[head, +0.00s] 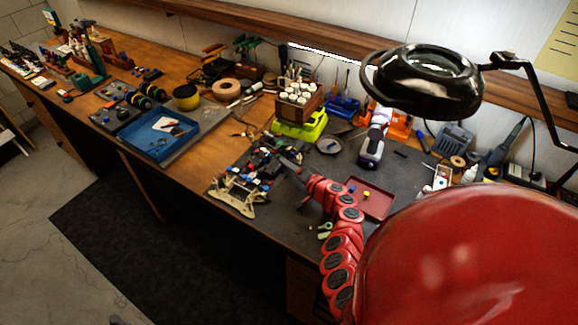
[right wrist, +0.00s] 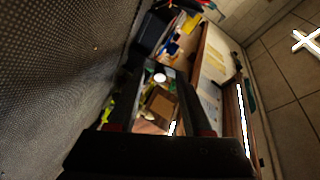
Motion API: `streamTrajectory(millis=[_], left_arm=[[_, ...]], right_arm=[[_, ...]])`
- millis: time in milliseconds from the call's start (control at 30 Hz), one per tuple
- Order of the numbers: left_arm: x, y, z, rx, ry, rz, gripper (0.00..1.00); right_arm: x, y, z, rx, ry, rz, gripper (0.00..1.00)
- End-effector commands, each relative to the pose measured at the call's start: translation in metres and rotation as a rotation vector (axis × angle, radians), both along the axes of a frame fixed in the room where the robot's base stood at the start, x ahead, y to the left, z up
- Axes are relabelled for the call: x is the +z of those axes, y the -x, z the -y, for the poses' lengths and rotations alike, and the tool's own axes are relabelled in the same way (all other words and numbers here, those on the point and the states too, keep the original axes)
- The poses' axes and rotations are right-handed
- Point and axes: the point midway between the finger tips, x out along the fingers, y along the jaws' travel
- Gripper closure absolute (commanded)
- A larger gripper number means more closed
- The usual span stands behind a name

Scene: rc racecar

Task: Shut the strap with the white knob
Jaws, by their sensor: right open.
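The RC racecar (head: 258,167) sits on the dark mat near the bench's front edge, its chassis open with blue, red and white parts. My right gripper (head: 284,162) reaches in from the right, with its tips at the car's right side. In the right wrist view my right gripper (right wrist: 160,98) is open, two dark fingers apart. A small white round thing (right wrist: 160,77) shows between them; I cannot tell whether it is the white knob. I cannot make out the strap in either view. My left gripper is not in view.
A blue tray (head: 158,136) lies left of the car. A bright green stand with a wooden rack of white-capped jars (head: 298,98) stands behind it. A red tray (head: 371,198) lies to the right, under a black magnifier lamp (head: 420,82).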

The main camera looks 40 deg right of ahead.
Motion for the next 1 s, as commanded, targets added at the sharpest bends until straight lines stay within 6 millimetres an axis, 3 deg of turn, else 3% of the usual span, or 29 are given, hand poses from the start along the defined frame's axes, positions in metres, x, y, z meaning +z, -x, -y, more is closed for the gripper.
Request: streamTrajectory(millis=[233, 500, 833, 1000], left_arm=[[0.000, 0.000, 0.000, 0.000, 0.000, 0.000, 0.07], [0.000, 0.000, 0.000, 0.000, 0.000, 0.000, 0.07], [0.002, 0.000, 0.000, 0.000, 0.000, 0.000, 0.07], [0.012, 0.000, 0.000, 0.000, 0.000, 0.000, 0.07]], right_arm=[[0.000, 0.000, 0.000, 0.000, -0.001, 0.000, 0.52], [-0.001, 0.000, -0.001, 0.001, -0.001, -0.001, 1.00], [0.000, 0.000, -0.001, 0.001, 0.001, -0.005, 1.00], [0.004, -0.001, -0.002, 0.002, 0.016, -0.038, 1.00]])
